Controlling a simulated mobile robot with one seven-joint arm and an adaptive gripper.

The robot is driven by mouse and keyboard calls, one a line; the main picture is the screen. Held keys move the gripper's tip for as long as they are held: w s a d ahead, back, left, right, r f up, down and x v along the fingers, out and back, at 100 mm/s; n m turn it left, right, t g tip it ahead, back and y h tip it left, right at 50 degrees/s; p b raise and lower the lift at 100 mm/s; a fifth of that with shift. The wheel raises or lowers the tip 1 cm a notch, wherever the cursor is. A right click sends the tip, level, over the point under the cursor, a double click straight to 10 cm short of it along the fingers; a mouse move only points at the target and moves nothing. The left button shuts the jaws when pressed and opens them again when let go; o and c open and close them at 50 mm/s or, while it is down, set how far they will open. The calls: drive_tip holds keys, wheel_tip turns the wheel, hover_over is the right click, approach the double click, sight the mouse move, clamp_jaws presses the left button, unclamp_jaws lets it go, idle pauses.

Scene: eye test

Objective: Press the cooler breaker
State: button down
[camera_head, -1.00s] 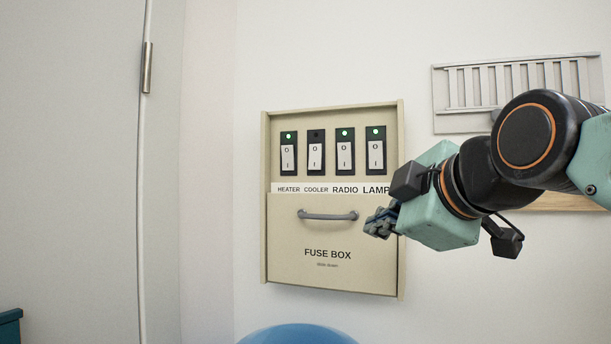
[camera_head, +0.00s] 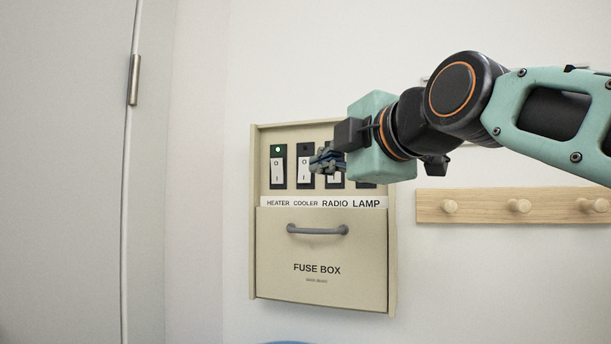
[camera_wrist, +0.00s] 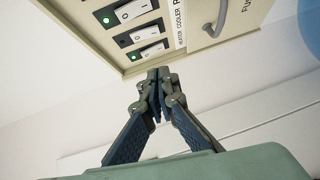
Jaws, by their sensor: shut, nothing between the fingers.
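The cooler breaker (camera_head: 304,170) is a white rocker in a black frame, second from left on the fuse box (camera_head: 252,230). Its lamp is dark in the wrist view, where the cooler breaker (camera_wrist: 138,33) sits between two breakers with green lamps. My gripper (camera_head: 318,160) is shut and empty. In the head view its fingertips overlap the right edge of the cooler breaker and cover part of the radio breaker. In the wrist view my gripper (camera_wrist: 158,76) points at the panel's lower edge, beside the heater breaker (camera_wrist: 153,49). Contact is not visible.
The heater breaker (camera_head: 277,172) has a green lamp. The radio and lamp breakers are largely hidden by my gripper. Below, the lowered cover (camera_head: 318,248) carries a grey handle (camera_head: 317,230). A wooden peg rail (camera_head: 480,206) is at right, a grey door (camera_head: 62,170) at left.

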drive_tip(key=p, duration=0.3)
approach(301, 179)
drive_tip(key=w+a, duration=0.3)
drive_tip(key=a, duration=0.1)
drive_tip(key=shift+w+d+f+p, duration=0.15)
drive_tip(key=shift+w+d+p, duration=0.2)
drive_tip(key=shift+w, duration=0.3)
drive_tip(key=shift+w+d+f+p, duration=0.1)
drive_tip(key=shift+w+d+p, duration=0.2)
drive_tip(key=shift+w, duration=0.35)
drive_tip(key=shift+w+f+b, duration=0.15)
drive_tip(key=shift+f+b, duration=0.2)
drive_tip(key=shift+b, duration=0.7)
drive_tip(key=shift+w+d+r+t, duration=0.1)
drive_tip(key=shift+w+r+t, duration=0.05)
drive_tip(key=shift+r+t, duration=0.15)
drive_tip(key=shift+f+n, duration=0.1)
drive_tip(key=shift+n, duration=0.2)
